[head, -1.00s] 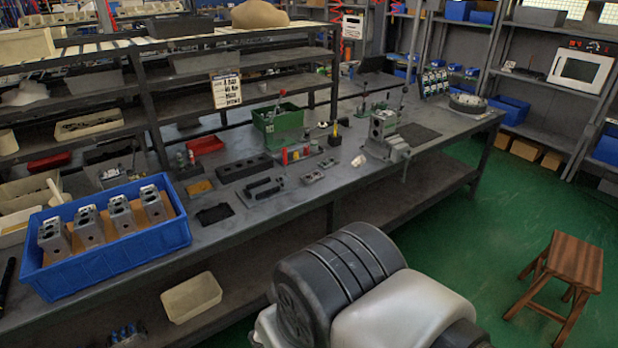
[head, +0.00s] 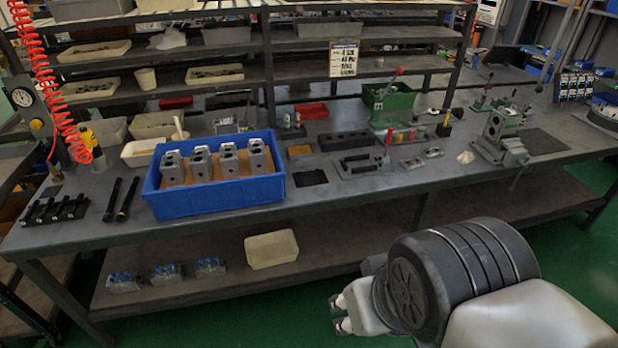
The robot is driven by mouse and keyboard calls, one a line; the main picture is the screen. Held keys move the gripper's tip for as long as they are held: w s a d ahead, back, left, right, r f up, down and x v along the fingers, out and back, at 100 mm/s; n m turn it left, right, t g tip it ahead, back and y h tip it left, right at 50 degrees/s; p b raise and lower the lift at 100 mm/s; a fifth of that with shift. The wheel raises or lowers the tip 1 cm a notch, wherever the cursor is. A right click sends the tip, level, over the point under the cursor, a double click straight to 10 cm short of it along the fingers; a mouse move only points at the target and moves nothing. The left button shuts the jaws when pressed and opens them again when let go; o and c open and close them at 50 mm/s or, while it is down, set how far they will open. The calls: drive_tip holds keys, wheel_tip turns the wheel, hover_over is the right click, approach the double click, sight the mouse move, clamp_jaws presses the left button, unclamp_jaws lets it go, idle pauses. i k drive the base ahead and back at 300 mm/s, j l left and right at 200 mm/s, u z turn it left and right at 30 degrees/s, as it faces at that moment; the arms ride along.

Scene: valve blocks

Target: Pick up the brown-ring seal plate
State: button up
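I cannot make out a brown ring on any plate at this size. Small flat plates lie on the workbench (head: 240,224) right of its middle: a grey one with dark openings (head: 411,163) and another beside it (head: 433,153). Which of them, if any, is the brown-ring seal plate, I cannot tell. My gripper (head: 336,315) is at the lower middle, in front of the bench and far from these plates. Its two fingertips look apart, with nothing seen between them. Most of my gripper's body is hidden behind my arm.
A blue bin (head: 225,192) with several grey valve blocks stands on the bench's left front. A black slotted block (head: 347,141), a green bin (head: 388,97) and a vise-like fixture (head: 500,140) stand farther right. A red coiled hose (head: 45,80) hangs at left. The green floor is open at right.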

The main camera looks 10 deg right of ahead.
sight(412, 164)
drive_tip(key=i+l+z, duration=0.15)
drive_tip(key=i+l, duration=0.5)
drive_tip(key=l, duration=0.4)
drive_tip(key=i+l+z, duration=0.15)
drive_tip(key=i+l, duration=0.55)
drive_tip(key=l, duration=0.25)
drive_tip(key=i+l+z, duration=0.15)
drive_tip(key=i+l, duration=0.6)
drive_tip(key=l, duration=0.1)
